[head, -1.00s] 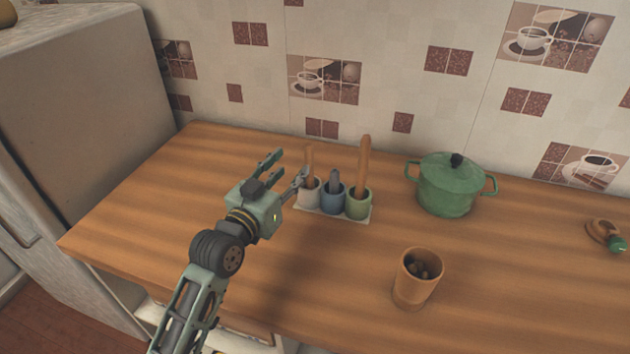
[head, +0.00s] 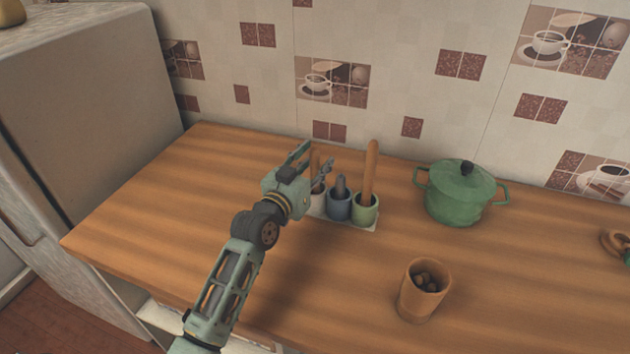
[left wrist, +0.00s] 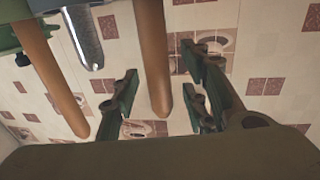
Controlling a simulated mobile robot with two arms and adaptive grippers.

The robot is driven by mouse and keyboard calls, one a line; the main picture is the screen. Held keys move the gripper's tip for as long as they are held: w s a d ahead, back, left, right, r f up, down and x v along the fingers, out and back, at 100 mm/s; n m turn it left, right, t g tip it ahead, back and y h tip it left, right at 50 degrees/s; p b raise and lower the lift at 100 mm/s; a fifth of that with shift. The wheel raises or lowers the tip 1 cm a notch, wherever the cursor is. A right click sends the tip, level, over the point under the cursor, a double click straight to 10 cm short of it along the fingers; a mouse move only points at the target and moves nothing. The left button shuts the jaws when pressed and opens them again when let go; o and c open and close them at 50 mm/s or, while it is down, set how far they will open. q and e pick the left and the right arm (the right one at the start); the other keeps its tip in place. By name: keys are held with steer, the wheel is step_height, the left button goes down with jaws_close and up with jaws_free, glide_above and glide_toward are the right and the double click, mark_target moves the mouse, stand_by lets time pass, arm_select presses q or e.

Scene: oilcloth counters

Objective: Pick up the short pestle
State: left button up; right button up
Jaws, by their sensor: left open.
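Three cups stand in a row on a white tray (head: 372,228). The white cup (head: 318,200) holds a wooden stick, the blue cup (head: 339,208) a grey metal-looking pestle (head: 341,185), and the green cup (head: 365,210) a long wooden stick (head: 371,165). The grey one stands up least; the wooden stick in the white cup is shorter than that in the green cup. My left gripper (head: 317,160) is open at the white cup's wooden stick. In the left wrist view this wooden stick (left wrist: 152,50) lies between the spread fingers. My right gripper is out of view.
A green lidded pot (head: 458,195) stands right of the tray. A wooden cup (head: 420,295) with dark pieces inside stands nearer the front. The tiled wall is close behind the tray. The left part of the counter (head: 170,210) is clear.

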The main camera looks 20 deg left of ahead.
arm_select(q)
steer(key=shift+s, duration=0.1)
jaws_close()
stand_by(0.3)
